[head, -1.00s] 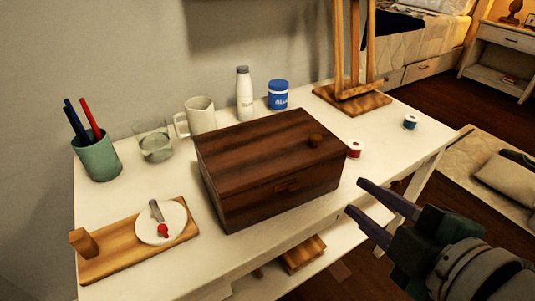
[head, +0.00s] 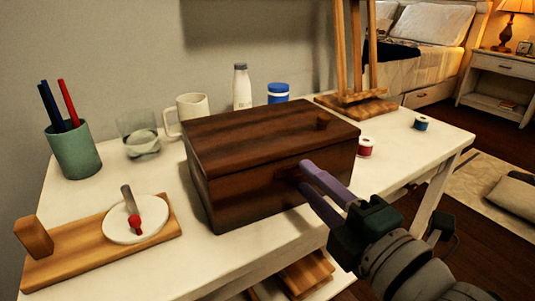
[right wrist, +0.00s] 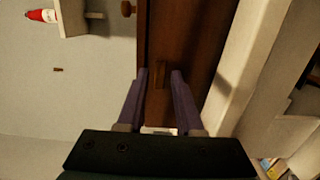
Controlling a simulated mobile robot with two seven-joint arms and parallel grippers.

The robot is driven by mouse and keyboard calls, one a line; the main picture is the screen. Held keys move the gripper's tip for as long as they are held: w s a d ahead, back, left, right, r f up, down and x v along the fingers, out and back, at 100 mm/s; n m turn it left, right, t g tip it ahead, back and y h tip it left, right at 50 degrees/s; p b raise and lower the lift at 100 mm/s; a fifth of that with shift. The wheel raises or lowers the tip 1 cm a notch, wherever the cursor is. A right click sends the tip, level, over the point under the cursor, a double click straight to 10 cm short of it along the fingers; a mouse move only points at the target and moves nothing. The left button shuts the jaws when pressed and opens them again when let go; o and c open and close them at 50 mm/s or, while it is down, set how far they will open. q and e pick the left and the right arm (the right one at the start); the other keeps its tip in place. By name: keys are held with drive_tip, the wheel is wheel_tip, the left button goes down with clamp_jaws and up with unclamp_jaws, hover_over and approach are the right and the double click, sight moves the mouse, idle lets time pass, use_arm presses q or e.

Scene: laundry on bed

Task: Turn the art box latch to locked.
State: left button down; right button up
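In the right wrist view the latch (right wrist: 160,75) shows between the fingertips. My right gripper (head: 305,176) is open at the box front, its purple fingers one above the other at the latch's right end. I cannot tell whether they touch it. My left gripper is not in view.
The box stands on a white table (head: 130,272). Left are a cutting board (head: 75,255) with a plate (head: 118,229), and a green pen cup (head: 75,152). A mug (head: 192,107), bottle (head: 242,88) and blue jar (head: 278,93) stand behind. A red spool (head: 366,147) sits right of it.

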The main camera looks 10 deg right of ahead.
drive_tip(key=shift+w+a, duration=0.15)
drive_tip(key=shift+w, duration=0.5)
clamp_jaws()
idle(1.0)
